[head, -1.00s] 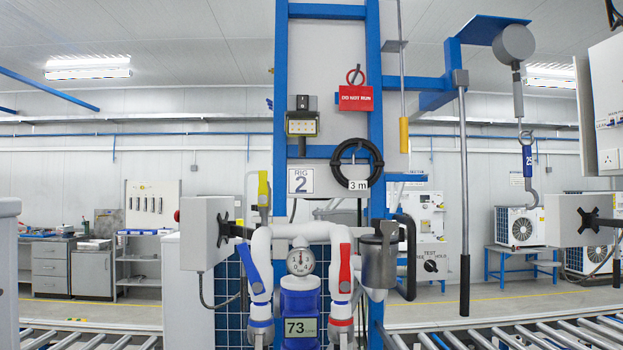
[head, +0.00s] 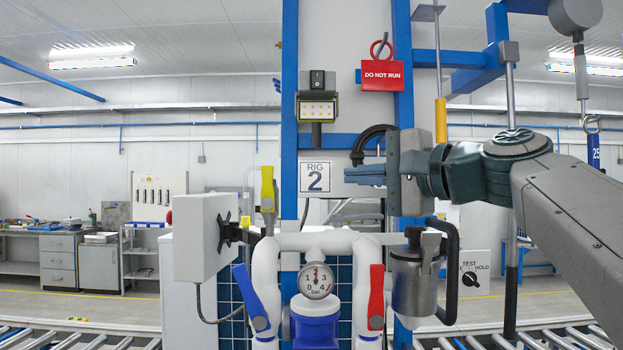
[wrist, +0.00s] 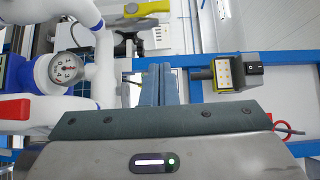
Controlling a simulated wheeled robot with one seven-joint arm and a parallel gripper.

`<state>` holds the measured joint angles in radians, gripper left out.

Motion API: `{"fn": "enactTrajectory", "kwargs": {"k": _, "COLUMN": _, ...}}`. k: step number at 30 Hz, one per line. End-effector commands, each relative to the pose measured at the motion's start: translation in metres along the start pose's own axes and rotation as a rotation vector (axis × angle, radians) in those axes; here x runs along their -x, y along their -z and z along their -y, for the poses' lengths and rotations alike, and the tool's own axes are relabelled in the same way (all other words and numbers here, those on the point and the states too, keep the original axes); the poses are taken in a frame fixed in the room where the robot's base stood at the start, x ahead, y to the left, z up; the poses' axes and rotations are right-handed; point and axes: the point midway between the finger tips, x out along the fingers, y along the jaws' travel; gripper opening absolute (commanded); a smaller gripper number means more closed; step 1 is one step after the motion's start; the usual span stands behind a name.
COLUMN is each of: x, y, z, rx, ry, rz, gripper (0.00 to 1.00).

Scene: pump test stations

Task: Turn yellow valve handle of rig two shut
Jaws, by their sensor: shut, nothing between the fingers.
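The yellow valve handle (head: 267,190) stands upright on a grey valve body, at the upper left of the white piping on rig two. Its yellow end also shows at the top of the wrist view (wrist: 148,8). The rig plate reading RIG 2 (head: 315,179) is right of the handle. My gripper (head: 365,175) comes in from the right, its fingers pointing left in front of the rig frame. The fingers (wrist: 159,84) are together and empty. They are right of the yellow handle, apart from it, at about its height.
A blue handle (head: 250,297) and a red handle (head: 376,297) sit on the lower pipes beside a pressure gauge (head: 315,280). A lamp (head: 316,110) and a red DO NOT RUN tag (head: 382,75) hang above. A grey filter can (head: 415,285) is below my gripper.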

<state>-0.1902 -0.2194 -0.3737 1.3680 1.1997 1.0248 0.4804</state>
Motion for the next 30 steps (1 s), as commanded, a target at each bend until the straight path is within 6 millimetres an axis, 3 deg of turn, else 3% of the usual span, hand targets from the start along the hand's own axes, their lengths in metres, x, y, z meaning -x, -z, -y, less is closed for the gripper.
{"fn": "enactTrajectory", "kwargs": {"k": 5, "x": -0.024, "y": -0.002, "z": 0.003, "rx": 0.001, "ry": 0.001, "rz": 0.003, "gripper": 0.00}}
{"fn": "enactTrajectory", "kwargs": {"k": 16, "x": -0.101, "y": -0.003, "z": 0.003, "rx": 0.002, "ry": 0.000, "rz": 0.002, "gripper": 0.00}}
{"fn": "enactTrajectory", "kwargs": {"k": 21, "x": -0.116, "y": -0.022, "z": 0.003, "rx": 0.003, "ry": 0.001, "rz": 0.002, "gripper": 0.00}}
{"fn": "enactTrajectory", "kwargs": {"k": 30, "x": -0.124, "y": -0.029, "z": 0.001, "rx": 0.003, "ry": 0.002, "rz": -0.001, "gripper": 0.00}}
